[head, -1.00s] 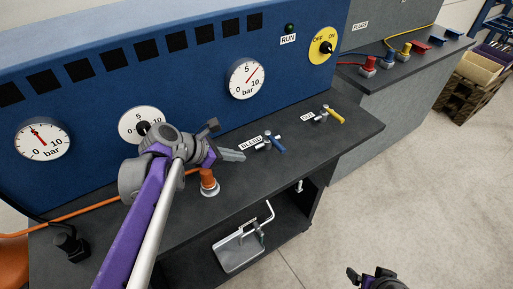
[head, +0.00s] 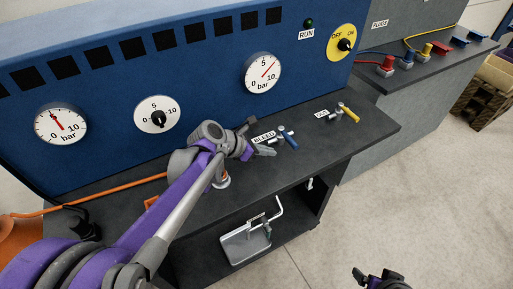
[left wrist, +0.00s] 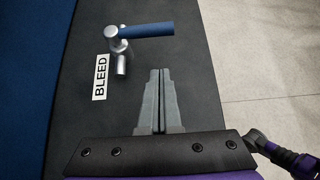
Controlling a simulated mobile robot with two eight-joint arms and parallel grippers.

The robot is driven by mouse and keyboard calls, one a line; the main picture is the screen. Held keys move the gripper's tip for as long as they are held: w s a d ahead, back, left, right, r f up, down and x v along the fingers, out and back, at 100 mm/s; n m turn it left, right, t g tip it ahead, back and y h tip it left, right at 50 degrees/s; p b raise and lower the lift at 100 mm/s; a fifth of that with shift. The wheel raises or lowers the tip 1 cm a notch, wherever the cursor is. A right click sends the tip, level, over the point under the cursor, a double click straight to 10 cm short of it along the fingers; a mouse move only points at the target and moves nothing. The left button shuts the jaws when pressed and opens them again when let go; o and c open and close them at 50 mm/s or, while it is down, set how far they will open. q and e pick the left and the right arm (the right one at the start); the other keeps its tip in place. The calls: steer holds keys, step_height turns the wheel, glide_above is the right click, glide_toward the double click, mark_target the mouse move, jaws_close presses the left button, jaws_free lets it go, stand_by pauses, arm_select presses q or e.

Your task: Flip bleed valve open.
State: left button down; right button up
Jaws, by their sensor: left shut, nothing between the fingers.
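The bleed valve is a small silver valve with a blue lever handle (head: 289,139), on the dark bench top beside the BLEED label (head: 264,137). In the left wrist view the blue handle (left wrist: 148,30) points right from the silver body, across the view. My left gripper (head: 273,152) is shut and empty. Its fingertips also show in the left wrist view (left wrist: 161,71), just short of the valve and apart from the handle. My right gripper (head: 362,277) shows only partly at the bottom of the head view; its jaws are unclear.
A second valve with a yellow handle (head: 348,115) stands further right on the bench. Pressure gauges (head: 261,73) and a yellow OFF/ON switch (head: 344,43) are on the blue panel behind. An orange hose (head: 90,201) runs along the left. The bench top around the valves is clear.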

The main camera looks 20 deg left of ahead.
mark_target(288, 138)
arm_select(q)
steer(key=w+d, duration=0.1)
steer(key=w, duration=0.1)
steer(key=w+d+p, duration=0.1)
steer(key=w+d, duration=0.1)
steer(key=shift+s, duration=0.1)
steer(key=shift+d, duration=0.1)
stand_by(0.3)
